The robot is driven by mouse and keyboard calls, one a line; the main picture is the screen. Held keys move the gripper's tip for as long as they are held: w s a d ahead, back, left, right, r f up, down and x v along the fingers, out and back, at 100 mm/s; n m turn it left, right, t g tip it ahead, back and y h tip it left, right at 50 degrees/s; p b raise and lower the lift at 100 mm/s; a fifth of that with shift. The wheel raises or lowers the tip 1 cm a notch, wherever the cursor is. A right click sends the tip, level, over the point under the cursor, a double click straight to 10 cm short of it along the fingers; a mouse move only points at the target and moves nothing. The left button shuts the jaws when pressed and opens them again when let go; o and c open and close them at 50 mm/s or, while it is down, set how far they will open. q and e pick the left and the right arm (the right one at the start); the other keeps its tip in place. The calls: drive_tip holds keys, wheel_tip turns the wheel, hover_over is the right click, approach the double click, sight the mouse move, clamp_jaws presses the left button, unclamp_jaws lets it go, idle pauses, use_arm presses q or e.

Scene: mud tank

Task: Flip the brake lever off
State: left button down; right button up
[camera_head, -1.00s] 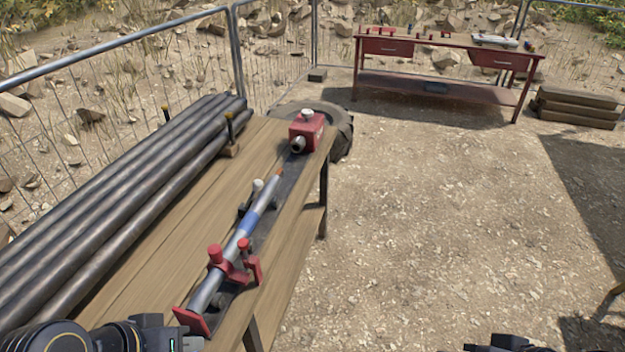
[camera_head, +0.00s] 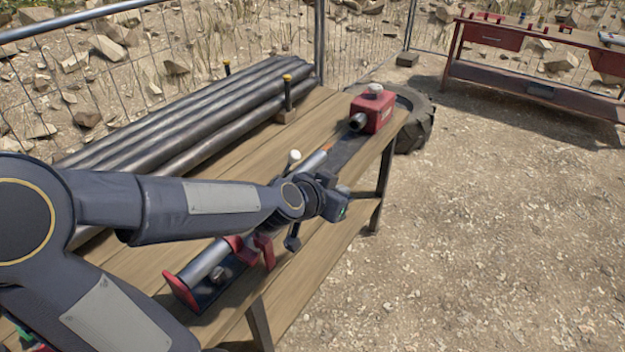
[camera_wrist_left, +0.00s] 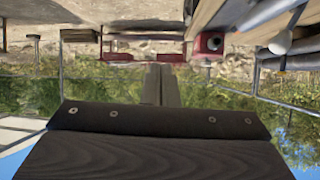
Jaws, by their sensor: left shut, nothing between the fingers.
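A lever with a white round knob (camera_head: 293,157) stands on the bench rig, just behind my left wrist. I cannot tell for sure that it is the brake lever. The white knob also shows in the left wrist view (camera_wrist_left: 280,42), at upper right. The rig's steel rod (camera_head: 208,260) has a red clamp (camera_head: 262,250) at its near part; my arm hides its middle. My left gripper (camera_head: 345,197) is at the bench's right edge, shut and empty, apart from the knob. Its closed fingers show in the left wrist view (camera_wrist_left: 161,85). My right gripper is out of view.
A red box (camera_head: 372,112) with a white cap stands at the rig's far end. Dark pipes (camera_head: 210,115) lie along the bench's left side, held by posts. A red table (camera_head: 520,75) stands far right; open ground lies between.

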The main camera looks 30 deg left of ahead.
use_arm(q)
drive_tip(key=w+a+f+m+y+b, duration=0.2)
drive_tip(key=f+y+b, duration=0.3)
drive_tip(key=y, duration=0.4)
drive_tip(key=w+a+f+m+t+y+b, duration=0.1)
drive_tip(key=w+f+m+y+b, duration=0.3)
drive_tip(key=y, duration=0.5)
wheel_tip(320, 180, down, 3)
drive_tip(key=a+m+b, duration=0.1)
drive_tip(key=b, duration=0.1)
drive_tip(key=shift+w+f+b, duration=0.2)
drive_tip(key=shift+w+b, duration=0.1)
drive_tip(key=shift+w+a, duration=0.1)
drive_tip(key=x, duration=0.4)
drive_tip(key=s+a+x, duration=0.1)
drive_tip(key=x, duration=0.3)
drive_tip(key=s+x, duration=0.1)
drive_tip(key=x, duration=0.3)
drive_tip(key=shift+w+a+r+b, duration=0.1)
drive_tip(key=shift+a+r+b, duration=0.3)
drive_tip(key=shift+a, duration=0.1)
